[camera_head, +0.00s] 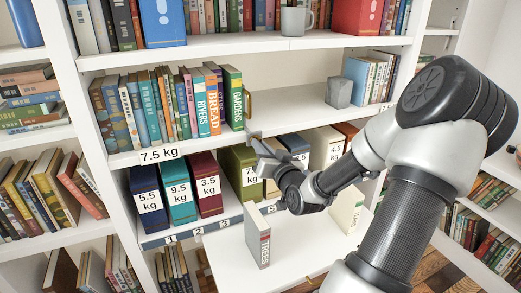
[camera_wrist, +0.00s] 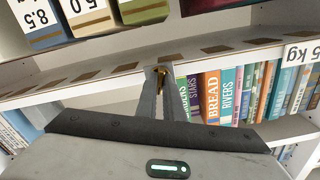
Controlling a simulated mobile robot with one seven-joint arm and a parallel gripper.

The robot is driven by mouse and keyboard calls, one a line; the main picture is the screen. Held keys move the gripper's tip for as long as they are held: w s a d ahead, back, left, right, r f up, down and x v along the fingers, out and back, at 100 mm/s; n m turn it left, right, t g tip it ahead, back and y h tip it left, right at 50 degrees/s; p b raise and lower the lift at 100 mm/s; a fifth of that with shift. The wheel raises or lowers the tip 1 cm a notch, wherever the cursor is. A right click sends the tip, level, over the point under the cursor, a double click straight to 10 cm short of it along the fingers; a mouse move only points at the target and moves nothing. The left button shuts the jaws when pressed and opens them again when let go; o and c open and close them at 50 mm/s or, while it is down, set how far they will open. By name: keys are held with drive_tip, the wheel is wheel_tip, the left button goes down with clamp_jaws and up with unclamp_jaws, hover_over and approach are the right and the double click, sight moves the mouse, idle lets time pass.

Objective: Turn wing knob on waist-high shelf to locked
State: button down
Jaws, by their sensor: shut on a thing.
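My gripper (camera_head: 256,138) reaches to the front edge of the shelf, just right of the GARDENS book. In the wrist view its two fingers (camera_wrist: 163,80) come together on a small brass piece, which I take to be the wing knob (camera_wrist: 162,71), at the shelf's edge. Only a little of the knob shows between the fingertips, so its angle cannot be told. In the head view the gripper hides it. No locked mark can be read.
Upright books (camera_head: 170,105) stand left of the gripper on the shelf (camera_head: 290,115), with a grey cube (camera_head: 339,92) farther right. Weight-labelled binders (camera_head: 208,184) fill the shelf below. A grey TREES book (camera_head: 257,238) stands on the white surface (camera_head: 228,250) beneath.

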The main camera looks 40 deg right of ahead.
drive_tip(key=shift+n+b, duration=1.15)
drive_tip(key=shift+n, duration=0.85)
drive_tip(key=c, duration=1.9)
unclamp_jaws()
drive_tip(key=shift+o, duration=0.2)
drive_tip(key=p+v, duration=1.6)
drive_tip(key=v, duration=0.1)
drive_tip(key=shift+s, duration=0.2)
